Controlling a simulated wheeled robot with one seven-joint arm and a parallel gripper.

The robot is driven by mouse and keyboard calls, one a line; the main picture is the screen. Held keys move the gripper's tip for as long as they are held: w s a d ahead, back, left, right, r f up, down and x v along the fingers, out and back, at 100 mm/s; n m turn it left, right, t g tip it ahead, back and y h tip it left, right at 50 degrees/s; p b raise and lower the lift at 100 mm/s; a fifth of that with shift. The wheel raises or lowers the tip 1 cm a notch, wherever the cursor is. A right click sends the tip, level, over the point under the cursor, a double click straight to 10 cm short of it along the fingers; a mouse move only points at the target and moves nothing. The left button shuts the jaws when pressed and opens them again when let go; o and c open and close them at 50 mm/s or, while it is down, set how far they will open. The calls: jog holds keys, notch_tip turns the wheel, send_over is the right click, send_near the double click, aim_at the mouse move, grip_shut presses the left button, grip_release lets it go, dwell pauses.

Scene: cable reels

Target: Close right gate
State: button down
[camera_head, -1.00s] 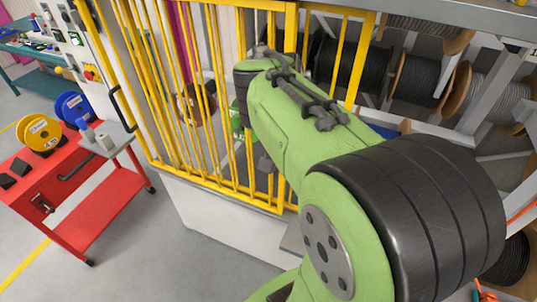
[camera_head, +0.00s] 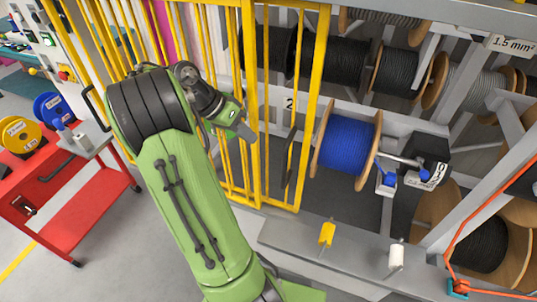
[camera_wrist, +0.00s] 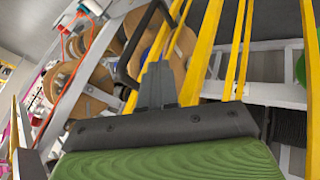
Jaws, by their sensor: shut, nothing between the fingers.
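The right gate (camera_head: 317,105) is a yellow barred panel standing just right of the wider yellow gate section in the head view. A dark upright handle (camera_head: 290,157) is on it. No bars stand in front of the reels to its right. My gripper (camera_head: 247,133) is shut and empty, left of that handle in the head view, near the bars. In the wrist view, the shut fingers (camera_wrist: 157,86) point at yellow bars, and a black handle (camera_wrist: 133,48) lies just left of and beyond the fingertips. I cannot tell whether the fingers touch anything.
A blue cable reel (camera_head: 346,145) and dark reels sit on the rack behind and right of the gate. A grey ledge (camera_head: 345,250) with a yellow block (camera_head: 327,233) runs in front. A red cart (camera_head: 95,205) stands at left.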

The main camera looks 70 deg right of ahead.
jog(key=s+f+b, duration=0.1)
jog(key=s+f, duration=0.3)
jog(key=s, duration=0.2)
jog(key=shift+s+f, duration=0.2)
jog(key=shift+s, duration=0.2)
jog(key=shift+w, duration=0.1)
